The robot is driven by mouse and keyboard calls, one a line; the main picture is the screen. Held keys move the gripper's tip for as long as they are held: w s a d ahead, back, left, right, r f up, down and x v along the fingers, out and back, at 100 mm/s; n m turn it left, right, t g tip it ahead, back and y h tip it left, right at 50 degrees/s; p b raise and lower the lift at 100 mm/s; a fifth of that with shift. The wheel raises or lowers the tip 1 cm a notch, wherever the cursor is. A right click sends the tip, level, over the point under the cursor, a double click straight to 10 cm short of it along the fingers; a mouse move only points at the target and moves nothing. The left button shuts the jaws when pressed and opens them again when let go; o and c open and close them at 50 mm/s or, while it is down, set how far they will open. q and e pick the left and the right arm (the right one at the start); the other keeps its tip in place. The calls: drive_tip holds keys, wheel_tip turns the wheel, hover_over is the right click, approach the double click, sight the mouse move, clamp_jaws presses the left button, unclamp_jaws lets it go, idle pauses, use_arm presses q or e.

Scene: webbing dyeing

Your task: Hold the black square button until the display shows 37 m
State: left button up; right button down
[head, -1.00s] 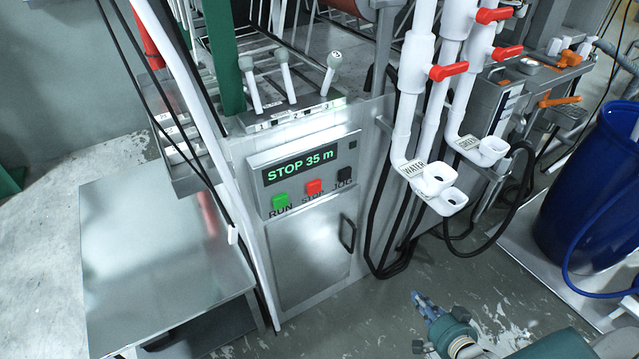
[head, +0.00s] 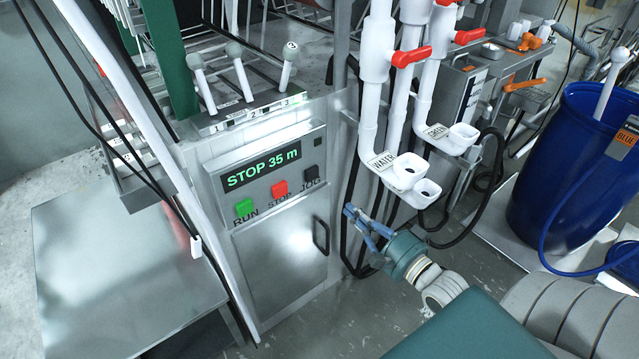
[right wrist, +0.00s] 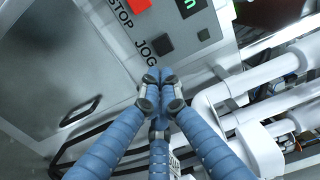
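The black square button (head: 312,172) sits above the word JOG on the control panel (head: 262,170). It also shows in the right wrist view (right wrist: 162,44), just ahead of the fingertips. The display (head: 262,166) reads "STOP 35 m" in green. My right gripper (head: 349,210) is to the right of the panel and lower than the button in the head view. In the right wrist view its blue fingers (right wrist: 158,76) meet at the tips, shut with nothing seen between them. The tips appear apart from the button. My left gripper is not in view.
A green button (head: 244,207) and a red button (head: 280,188) share the panel. White pipes with funnel outlets (head: 408,172) and black hoses are close to my right gripper. A metal table (head: 110,270) stands left; a blue barrel (head: 570,160) stands right.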

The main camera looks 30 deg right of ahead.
sight(313, 178)
drive_tip(key=w, duration=0.8)
drive_tip(key=w+a, duration=0.1)
drive_tip(key=w, duration=0.4)
drive_tip(key=shift+w+p, duration=0.1)
drive_tip(key=shift+p, duration=0.2)
